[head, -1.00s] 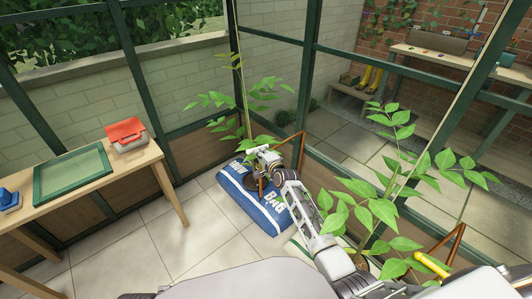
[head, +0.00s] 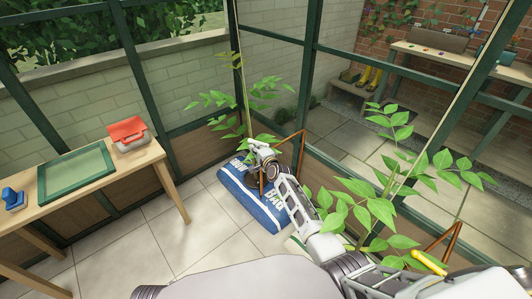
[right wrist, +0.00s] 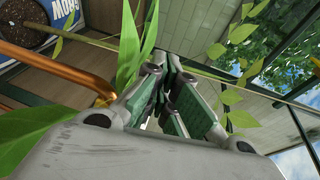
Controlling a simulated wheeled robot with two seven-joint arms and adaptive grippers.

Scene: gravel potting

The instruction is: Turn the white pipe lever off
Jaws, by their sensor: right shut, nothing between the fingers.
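My right gripper (head: 254,147) is shut and empty in front of the back corner plant, above a blue and white bag. In the right wrist view its fingers (right wrist: 170,72) are together among green leaves, with nothing between them. A copper pipe (head: 304,150) rises just right of the gripper, and it also shows at the left of the right wrist view (right wrist: 62,66). I cannot make out a white lever in either view; the gripper and leaves hide part of the pipe. My left gripper is not in view.
The blue bag (head: 233,191) lies on the tiles. A leafy plant (head: 375,205) and a second copper pipe (head: 447,245) with a yellow handle (head: 429,263) stand at the right. A wooden table (head: 153,163) holds a green tray (head: 108,153) and a red-topped box (head: 128,133).

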